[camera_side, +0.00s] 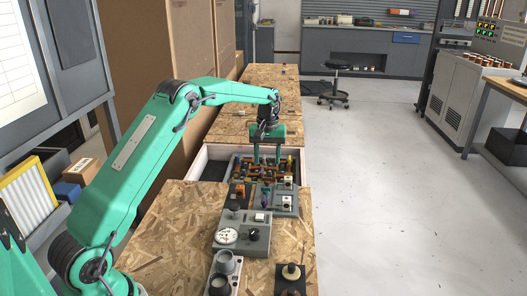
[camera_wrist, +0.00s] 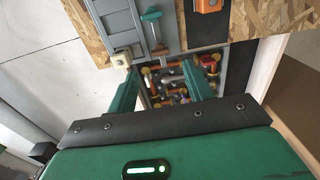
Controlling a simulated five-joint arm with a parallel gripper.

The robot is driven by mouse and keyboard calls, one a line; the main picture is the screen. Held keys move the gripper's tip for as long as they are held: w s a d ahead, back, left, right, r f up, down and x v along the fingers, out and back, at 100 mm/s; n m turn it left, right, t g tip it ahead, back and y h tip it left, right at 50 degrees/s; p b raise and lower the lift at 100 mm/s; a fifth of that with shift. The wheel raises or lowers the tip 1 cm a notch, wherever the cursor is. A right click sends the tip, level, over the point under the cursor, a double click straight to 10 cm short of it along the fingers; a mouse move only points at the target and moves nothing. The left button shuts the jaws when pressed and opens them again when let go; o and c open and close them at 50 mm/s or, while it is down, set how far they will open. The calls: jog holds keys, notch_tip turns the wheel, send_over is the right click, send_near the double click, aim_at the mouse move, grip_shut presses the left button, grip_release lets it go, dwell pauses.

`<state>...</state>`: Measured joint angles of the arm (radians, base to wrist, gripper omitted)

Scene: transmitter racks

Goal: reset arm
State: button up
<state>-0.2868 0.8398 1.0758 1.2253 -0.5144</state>
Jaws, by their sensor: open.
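My gripper (camera_side: 267,150) points down above a rack section with orange, yellow and dark components (camera_side: 262,170) set in a white-walled bay. In the wrist view my gripper (camera_wrist: 160,95) shows two green fingers standing apart with nothing held between them. Copper-coloured and yellow fittings (camera_wrist: 172,82) show beyond the fingertips in the wrist view. The side view does not make clear whether the fingertips touch any component.
Grey panels with a round meter (camera_side: 227,236), knobs and small switches stand on the chipboard bench (camera_side: 170,240) in front of the bay. More chipboard (camera_side: 262,80) runs behind it. A tall brown cabinet (camera_side: 155,45) stands left.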

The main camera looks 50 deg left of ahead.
jog(key=shift+r, duration=0.2)
jog(key=s+d+r+m+t, duration=0.1)
jog(key=s+d+r+m, duration=0.1)
jog(key=s+d+r, duration=0.45)
jog(key=s+d+r+m+t, duration=0.2)
jog(key=s+d+r+m, duration=0.15)
jog(key=s+r, duration=0.6)
jog(key=s+d+f+m+t, duration=0.1)
jog(key=s+d+m, duration=0.1)
jog(key=s, duration=0.7)
jog(key=s+d+f+m+t, duration=0.1)
jog(key=s+d, duration=0.4)
jog(key=s, duration=0.5)
jog(key=shift+s+m+t, duration=0.2)
jog(key=shift+m+t, duration=0.1)
jog(key=shift+m, duration=0.05)
